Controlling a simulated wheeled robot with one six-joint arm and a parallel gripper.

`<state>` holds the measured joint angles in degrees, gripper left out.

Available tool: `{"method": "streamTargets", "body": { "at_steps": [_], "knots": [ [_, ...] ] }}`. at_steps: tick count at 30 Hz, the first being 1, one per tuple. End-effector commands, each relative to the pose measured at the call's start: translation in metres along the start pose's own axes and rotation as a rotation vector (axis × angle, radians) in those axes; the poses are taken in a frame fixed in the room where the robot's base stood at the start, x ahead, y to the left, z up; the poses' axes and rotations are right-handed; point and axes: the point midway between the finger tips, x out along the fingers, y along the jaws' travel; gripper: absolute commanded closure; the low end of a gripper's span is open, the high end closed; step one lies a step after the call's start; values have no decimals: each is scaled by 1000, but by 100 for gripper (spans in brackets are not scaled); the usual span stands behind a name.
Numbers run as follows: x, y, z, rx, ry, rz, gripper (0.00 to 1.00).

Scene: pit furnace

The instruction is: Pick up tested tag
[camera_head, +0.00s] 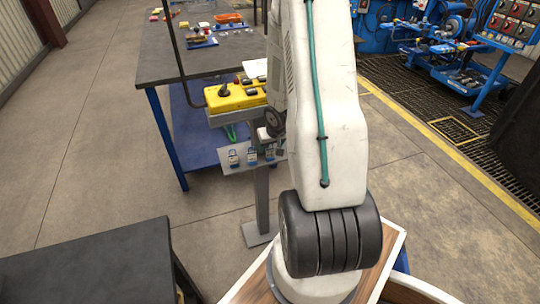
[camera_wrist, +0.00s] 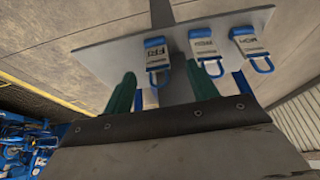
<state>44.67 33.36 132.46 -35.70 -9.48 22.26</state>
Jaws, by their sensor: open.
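Three blue-edged tags with white labels and loops hang on a pale plate (camera_head: 232,167) on a grey post. In the wrist view they are the left tag (camera_wrist: 156,52), the middle tag (camera_wrist: 203,45) and the right tag (camera_wrist: 250,44), on the same plate. The print is too small and skewed to tell which is the tested tag. My gripper (camera_wrist: 160,72) is open and empty, its green fingers pointing at the plate. The left tag's loop shows between the fingers, and the middle tag lies near the right finger. In the head view my arm hides much of the gripper.
A yellow control box (camera_head: 236,96) sits above the plate. Behind it is a dark-topped workbench (camera_head: 150,60) with blue legs and small items. A black surface (camera_head: 90,262) is at lower left. Blue machinery (camera_head: 445,50) stands at right. Open concrete floor lies left.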

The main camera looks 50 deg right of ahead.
Motion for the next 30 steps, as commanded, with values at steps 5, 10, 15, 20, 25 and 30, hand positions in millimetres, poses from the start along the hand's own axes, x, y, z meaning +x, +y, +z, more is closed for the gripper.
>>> {"method": "streamTargets", "body": {
  "at_steps": [5, 10, 15, 20, 25, 30],
  "knots": [
    [14, 0, 0, 0, -1, 2, 42],
    [34, 3, 2, 0, -3, 1, 42],
    [57, 4, 2, 0, -3, 2, 42],
    [64, 4, 1, 0, -1, 2, 42],
    [64, 4, 1, 0, -1, 2, 42],
    [64, 4, 1, 0, -1, 2, 84]
  ]
}}
